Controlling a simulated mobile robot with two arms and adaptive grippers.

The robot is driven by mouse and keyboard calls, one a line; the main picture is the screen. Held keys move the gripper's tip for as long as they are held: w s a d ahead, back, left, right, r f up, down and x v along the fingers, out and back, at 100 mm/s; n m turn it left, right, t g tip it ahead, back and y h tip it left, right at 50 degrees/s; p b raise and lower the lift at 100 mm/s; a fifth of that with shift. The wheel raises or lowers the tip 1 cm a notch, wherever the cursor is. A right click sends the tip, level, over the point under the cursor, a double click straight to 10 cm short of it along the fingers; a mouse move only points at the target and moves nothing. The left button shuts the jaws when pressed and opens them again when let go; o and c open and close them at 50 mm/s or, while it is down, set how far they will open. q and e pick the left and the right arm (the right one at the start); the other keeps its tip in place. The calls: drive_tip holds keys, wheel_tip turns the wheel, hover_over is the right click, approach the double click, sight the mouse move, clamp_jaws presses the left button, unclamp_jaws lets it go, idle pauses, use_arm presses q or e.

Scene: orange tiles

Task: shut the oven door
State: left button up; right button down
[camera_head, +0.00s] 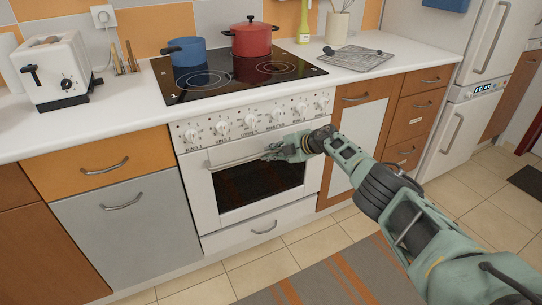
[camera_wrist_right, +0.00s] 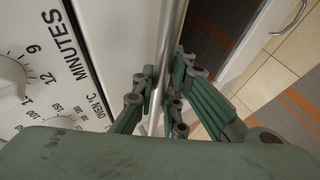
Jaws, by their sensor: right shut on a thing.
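The white oven (camera_head: 187,168) stands in the counter row, and its door has a dark window (camera_head: 245,187). The door looks shut or nearly shut; I cannot tell whether a small gap remains at its top edge. My right gripper (camera_head: 273,152) is at the right part of the metal door handle (camera_head: 232,162). In the right wrist view the handle (camera_wrist_right: 172,30) runs between the fingers of my right gripper (camera_wrist_right: 165,88), which are shut on it. My left gripper is not in view.
Oven knobs (camera_head: 250,120) sit just above the handle. A blue pot (camera_head: 187,52) and a red pot (camera_head: 251,38) stand on the black cooktop (camera_head: 223,91). A drawer (camera_head: 265,227) is below the door. The tiled floor (camera_head: 260,262) in front is clear, with a striped rug (camera_head: 330,285).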

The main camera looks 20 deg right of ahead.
drive_tip(key=shift+w+r, duration=0.25)
drive_tip(key=shift+r, duration=0.1)
drive_tip(key=c, duration=2.2)
unclamp_jaws()
drive_tip(key=shift+r, duration=0.1)
drive_tip(key=o, duration=0.4)
drive_tip(key=shift+w+a+f, duration=0.1)
drive_tip(key=shift+w+f, duration=0.05)
drive_tip(key=shift+f, duration=0.05)
drive_tip(key=shift+f, duration=0.1)
drive_tip(key=shift+v, duration=1)
drive_tip(key=shift+s+d, duration=0.3)
drive_tip(key=shift+s, duration=0.3)
drive_tip(key=v, duration=0.9)
drive_tip(key=shift+w+r, duration=0.2)
drive_tip(key=shift+r, duration=0.1)
